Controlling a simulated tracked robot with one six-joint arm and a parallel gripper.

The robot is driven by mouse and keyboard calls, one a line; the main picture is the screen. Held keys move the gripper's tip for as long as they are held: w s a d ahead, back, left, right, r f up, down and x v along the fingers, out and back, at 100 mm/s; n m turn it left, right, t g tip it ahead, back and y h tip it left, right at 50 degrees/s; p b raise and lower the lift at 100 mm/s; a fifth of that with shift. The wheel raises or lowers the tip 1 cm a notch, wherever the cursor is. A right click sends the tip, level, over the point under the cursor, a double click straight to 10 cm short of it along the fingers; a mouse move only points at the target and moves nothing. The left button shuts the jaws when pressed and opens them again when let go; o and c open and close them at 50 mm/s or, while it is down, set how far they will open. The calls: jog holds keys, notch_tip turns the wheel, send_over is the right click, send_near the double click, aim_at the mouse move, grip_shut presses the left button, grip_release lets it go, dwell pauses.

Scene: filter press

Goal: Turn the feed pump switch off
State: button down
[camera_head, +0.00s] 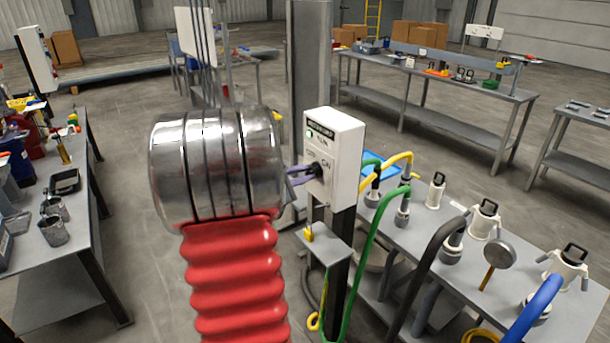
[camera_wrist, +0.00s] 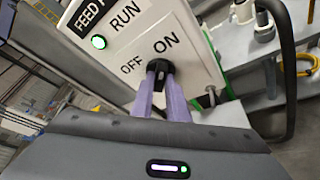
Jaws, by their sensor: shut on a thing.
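The feed pump switch box (camera_head: 344,150) is a white box on a dark post, and it fills the top of the wrist view (camera_wrist: 110,50). Its black knob (camera_wrist: 158,70) sits below the words OFF and ON. The green RUN lamp (camera_wrist: 99,42) is lit. My gripper (camera_wrist: 161,84), with purple fingers, is shut on the knob; in the head view the gripper (camera_head: 304,174) reaches the box's front from the left. The fingers cover much of the knob, so I cannot tell exactly which way it points.
A small grey shelf (camera_head: 324,247) with a yellow item juts from the post below the box. Right of it, a bench (camera_head: 470,262) carries hose fittings, with green, yellow and black hoses arching close by. Another workbench (camera_head: 70,255) stands left. Open floor lies between.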

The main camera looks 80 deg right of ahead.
jog(key=shift+n, duration=0.3)
jog(key=n+y, duration=0.1)
jog(key=n+g, duration=0.1)
jog(key=shift+w+d+r+n+y, duration=0.1)
jog(key=shift+w+d+n+y, duration=0.1)
jog(key=shift+n+y, duration=0.2)
jog(key=n, duration=0.1)
jog(key=n+g+y, duration=0.1)
jog(key=shift+w+d+n+g, duration=0.2)
jog(key=shift+n+g, duration=0.1)
jog(key=n, duration=0.1)
jog(key=n+g+y, duration=0.1)
jog(key=shift+w+d+n+g+y, duration=0.2)
jog(key=shift+n+g+y, duration=0.1)
jog(key=shift+n, duration=0.1)
jog(key=n+g, duration=0.1)
jog(key=n+g+y, duration=0.1)
jog(key=n, duration=0.1)
jog(key=shift+w+d+n, duration=0.15)
jog(key=shift+n, duration=0.15)
jog(key=c, duration=1.7)
grip_release()
jog(key=shift+w, duration=0.1)
